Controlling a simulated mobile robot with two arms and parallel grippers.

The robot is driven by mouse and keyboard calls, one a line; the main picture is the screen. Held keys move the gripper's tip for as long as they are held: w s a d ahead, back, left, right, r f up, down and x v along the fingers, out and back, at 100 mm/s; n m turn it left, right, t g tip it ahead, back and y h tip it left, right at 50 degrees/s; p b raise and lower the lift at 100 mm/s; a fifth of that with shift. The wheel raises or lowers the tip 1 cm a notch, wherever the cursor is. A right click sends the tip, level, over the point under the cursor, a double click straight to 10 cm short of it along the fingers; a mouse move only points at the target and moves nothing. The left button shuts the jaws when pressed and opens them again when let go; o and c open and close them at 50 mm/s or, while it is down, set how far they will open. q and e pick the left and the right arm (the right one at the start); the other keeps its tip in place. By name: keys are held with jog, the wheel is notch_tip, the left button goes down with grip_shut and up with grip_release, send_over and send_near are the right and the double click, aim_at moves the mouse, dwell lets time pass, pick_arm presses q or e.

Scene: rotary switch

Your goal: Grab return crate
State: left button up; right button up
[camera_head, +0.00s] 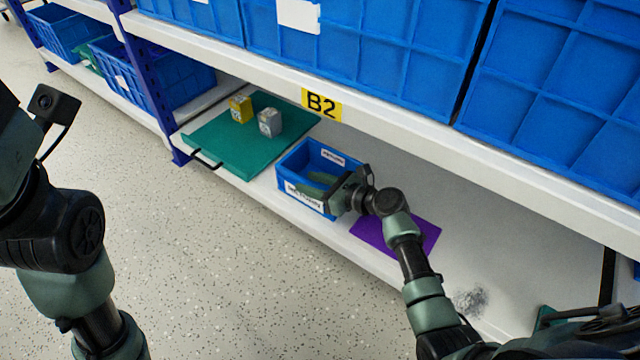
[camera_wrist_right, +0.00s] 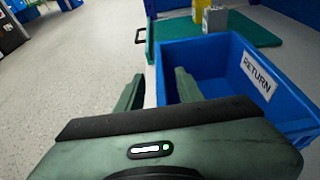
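The return crate (camera_head: 300,157) is a small open blue box with white labels, standing on the low white shelf. In the right wrist view the crate (camera_wrist_right: 222,66) carries a label reading RETURN. My right gripper (camera_head: 312,184) is at the crate's right end in the head view. In the right wrist view its two fingers (camera_wrist_right: 160,80) are spread, one inside the crate and one outside, with the crate's wall between them. The fingers look apart from the wall. My left arm shows at the left of the head view, but its fingers are out of frame.
A teal board (camera_head: 236,150) with a black handle lies left of the crate, holding a yellow box (camera_head: 240,109) and a grey box (camera_head: 270,122). A purple mat (camera_head: 372,234) lies to the right. The upper shelf edge, labelled B2 (camera_head: 321,105), carries large blue bins (camera_head: 360,50).

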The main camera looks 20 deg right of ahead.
grip_shut()
dwell(1.4)
